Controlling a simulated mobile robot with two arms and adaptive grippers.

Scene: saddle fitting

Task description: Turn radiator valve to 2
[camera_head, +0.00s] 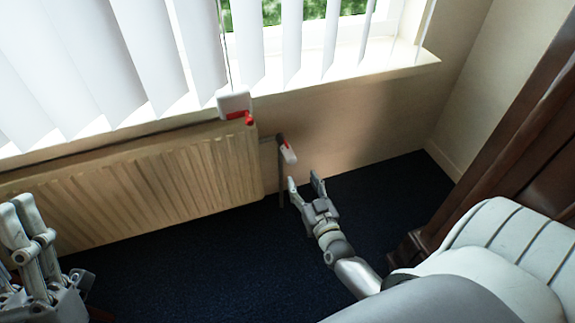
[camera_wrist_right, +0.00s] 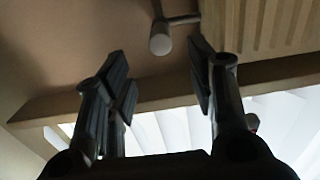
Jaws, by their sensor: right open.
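White vertical blinds (camera_head: 200,45) hang in front. Dark wood furniture (camera_head: 500,150) stands at right. Dark blue floor (camera_head: 200,265) is clear.

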